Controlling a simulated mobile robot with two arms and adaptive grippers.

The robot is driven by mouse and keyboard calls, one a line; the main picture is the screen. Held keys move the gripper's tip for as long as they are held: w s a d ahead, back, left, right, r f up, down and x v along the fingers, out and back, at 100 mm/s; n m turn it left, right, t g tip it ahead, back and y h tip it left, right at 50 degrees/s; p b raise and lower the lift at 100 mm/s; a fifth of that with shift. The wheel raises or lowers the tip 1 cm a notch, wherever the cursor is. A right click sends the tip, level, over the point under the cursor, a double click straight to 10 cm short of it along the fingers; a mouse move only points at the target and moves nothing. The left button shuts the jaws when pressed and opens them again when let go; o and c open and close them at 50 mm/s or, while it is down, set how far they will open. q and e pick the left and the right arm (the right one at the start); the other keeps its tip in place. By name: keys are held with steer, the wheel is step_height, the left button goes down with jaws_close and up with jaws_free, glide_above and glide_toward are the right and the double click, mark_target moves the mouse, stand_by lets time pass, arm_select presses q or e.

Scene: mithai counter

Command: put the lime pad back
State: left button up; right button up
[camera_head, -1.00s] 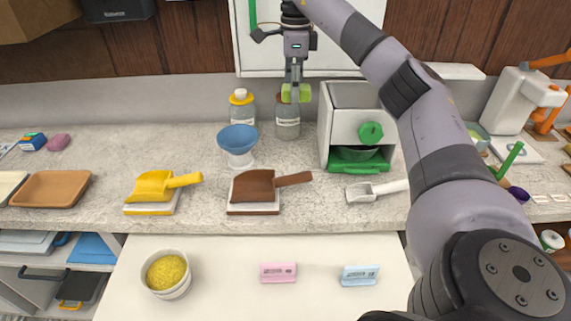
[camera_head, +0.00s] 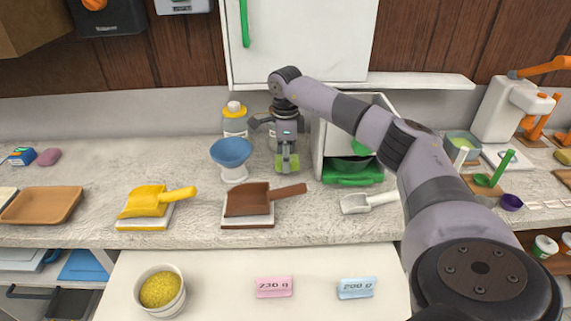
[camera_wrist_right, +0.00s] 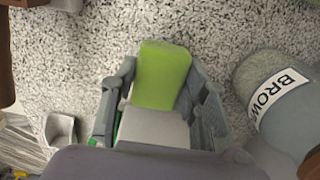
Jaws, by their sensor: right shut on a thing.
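The lime pad (camera_head: 288,163) is a small yellow-green block between the fingertips of my right gripper (camera_head: 287,160). My right gripper is shut on it and points down above the counter, right of the blue bowl on its white stand. In the right wrist view the lime pad (camera_wrist_right: 161,76) sticks out between the two fingers (camera_wrist_right: 160,100), with a pale grey part against it. Whether the pad touches the counter is hard to tell. My left gripper is not in view.
The blue bowl (camera_head: 231,153) stands left of the gripper, and a white box with a green drawer (camera_head: 352,178) stands right. A jar labelled BROWN (camera_wrist_right: 275,88) is close by. Brown (camera_head: 251,198) and yellow (camera_head: 148,203) scoops lie in front; a white scoop (camera_head: 358,204) lies front right.

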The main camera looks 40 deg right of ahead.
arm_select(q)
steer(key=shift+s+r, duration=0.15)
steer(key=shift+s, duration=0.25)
arm_select(e)
steer(key=shift+f, duration=1.4)
steer(key=o, duration=1.1)
steer(key=shift+f, duration=0.1)
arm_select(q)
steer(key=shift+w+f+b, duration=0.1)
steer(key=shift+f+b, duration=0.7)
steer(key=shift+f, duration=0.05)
arm_select(e)
step_height(320, 180, up, 12)
steer(key=shift+r, duration=0.2)
